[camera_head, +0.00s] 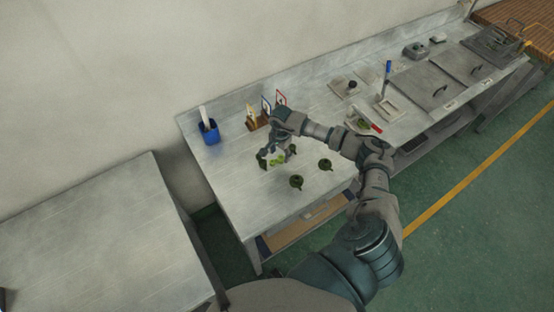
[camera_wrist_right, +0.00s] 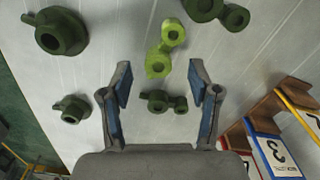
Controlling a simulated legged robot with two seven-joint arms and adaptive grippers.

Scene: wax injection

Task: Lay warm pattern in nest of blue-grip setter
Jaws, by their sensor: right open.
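A bright green pattern (camera_wrist_right: 164,48), two rings joined together, lies on the bench; it also shows in the head view (camera_head: 277,160). My right gripper (camera_head: 276,158) is above it, open and empty. In the right wrist view its two blue-padded fingers (camera_wrist_right: 161,85) stand wide apart, with the bright pattern just beyond the tips and a darker green piece (camera_wrist_right: 160,101) showing between them. An upright blue grip (camera_head: 388,69) stands on a pale setter plate (camera_head: 389,108) further right on the bench. Its nest is too small to make out. My left gripper is not in view.
Other dark green pieces (camera_head: 296,181) (camera_head: 325,164) lie near the bench's front edge. A blue cup (camera_head: 208,133) and a wooden card rack (camera_head: 257,121) stand behind. A red-grip block (camera_head: 376,128) and a black-knobbed plate (camera_head: 346,88) lie right of my arm.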

